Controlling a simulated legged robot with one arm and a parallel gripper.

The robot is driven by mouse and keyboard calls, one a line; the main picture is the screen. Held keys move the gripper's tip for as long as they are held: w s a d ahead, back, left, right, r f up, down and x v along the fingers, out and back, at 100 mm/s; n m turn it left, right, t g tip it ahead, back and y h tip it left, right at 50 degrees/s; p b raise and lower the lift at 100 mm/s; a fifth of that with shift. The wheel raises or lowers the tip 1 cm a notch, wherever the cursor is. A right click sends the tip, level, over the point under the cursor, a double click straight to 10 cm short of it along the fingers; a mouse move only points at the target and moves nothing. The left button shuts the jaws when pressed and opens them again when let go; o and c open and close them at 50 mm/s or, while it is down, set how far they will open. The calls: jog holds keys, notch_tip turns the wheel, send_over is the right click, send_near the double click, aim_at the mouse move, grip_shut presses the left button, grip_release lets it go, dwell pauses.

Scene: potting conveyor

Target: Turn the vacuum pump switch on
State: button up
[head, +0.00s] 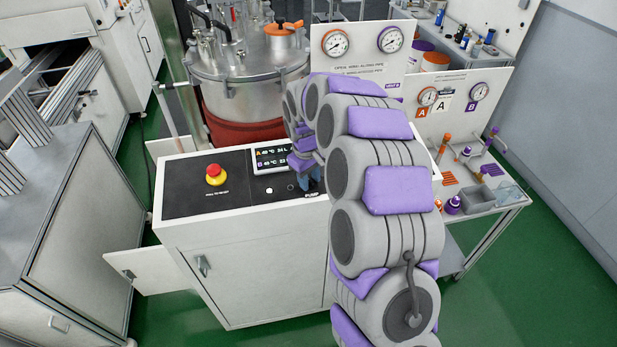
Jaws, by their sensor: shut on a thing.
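The control cabinet (235,235) has a black top panel with a red emergency stop button (215,174), a small lit display (270,158) and a label reading PUMP (312,195). My gripper (309,184) is low over the panel, just behind that label. It is shut on the vacuum pump switch there. The switch itself is hidden by the fingers and my arm, so which way it is turned cannot be told.
A steel vessel (240,85) with an orange-handled lid stands behind the cabinet. A white panel with gauges (362,55) is behind my arm. A side bench (500,207) with bottles and a grey tray is on the right. Green floor is clear at right front.

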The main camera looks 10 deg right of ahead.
jog(key=shift+w+r, duration=0.15)
jog(key=m, duration=0.5)
jog(key=shift+m+y+p, duration=0.3)
jog(key=shift+y+p, duration=0.05)
jog(key=shift+y, duration=0.05)
jog(key=m+p, duration=0.1)
jog(key=m, duration=0.4)
jog(key=shift+m+y, duration=0.4)
jog(key=shift+m, duration=0.3)
jog(key=o, duration=1)
jog(key=shift+o, duration=0.2)
